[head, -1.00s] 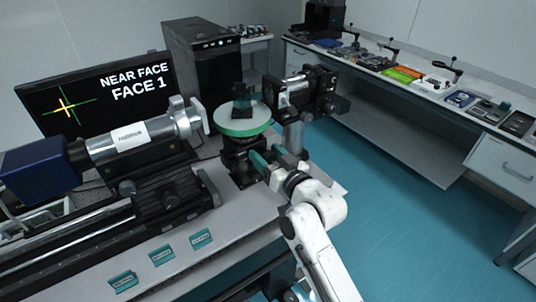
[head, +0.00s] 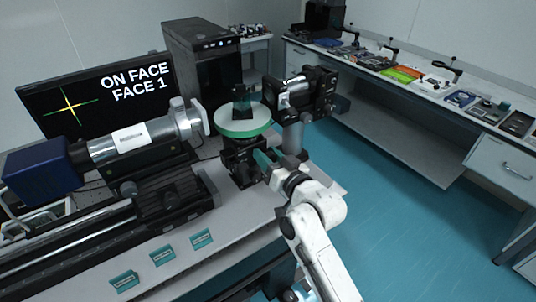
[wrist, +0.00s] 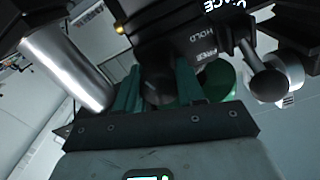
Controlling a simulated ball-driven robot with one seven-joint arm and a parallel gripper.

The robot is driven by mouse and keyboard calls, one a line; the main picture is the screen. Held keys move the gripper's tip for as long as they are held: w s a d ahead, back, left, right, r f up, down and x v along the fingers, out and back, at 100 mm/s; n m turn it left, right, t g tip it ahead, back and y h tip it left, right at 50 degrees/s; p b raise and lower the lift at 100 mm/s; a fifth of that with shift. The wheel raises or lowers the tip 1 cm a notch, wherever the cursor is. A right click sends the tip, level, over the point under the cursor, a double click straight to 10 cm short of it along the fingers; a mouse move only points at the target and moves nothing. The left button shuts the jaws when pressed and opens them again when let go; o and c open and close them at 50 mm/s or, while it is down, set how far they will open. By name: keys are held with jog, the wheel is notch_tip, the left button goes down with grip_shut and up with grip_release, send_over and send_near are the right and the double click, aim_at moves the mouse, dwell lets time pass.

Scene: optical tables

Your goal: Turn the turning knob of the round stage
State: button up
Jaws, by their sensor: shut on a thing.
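The round stage (head: 243,130) has a pale top with a green rim and sits on a black mount (head: 240,165). A small dark, glassy block (head: 241,101) stands upright on it. My gripper (head: 262,160) reaches the front right of the mount, below the disc. In the wrist view its two green fingers (wrist: 158,82) are shut on a dark turning knob (wrist: 160,90) between them. The knob is hidden in the head view. The monitor (head: 100,95) reads "ON FACE FACE 1" beside a coloured cross.
A silver tube instrument (head: 135,137) points at the stage from the left. A black camera-like device (head: 308,95) stands on a post close behind my gripper. In the wrist view a black ball-ended knob (wrist: 268,84) sticks out on the right. Small teal labels (head: 163,255) lie on the front table.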

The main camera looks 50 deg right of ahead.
jog(key=o, duration=1)
jog(key=shift+s+a+f, duration=0.1)
jog(key=shift+s+a, duration=0.05)
jog(key=shift+s, duration=0.35)
jog(key=shift+b+v, duration=1.35)
jog(key=shift+v, duration=3.55)
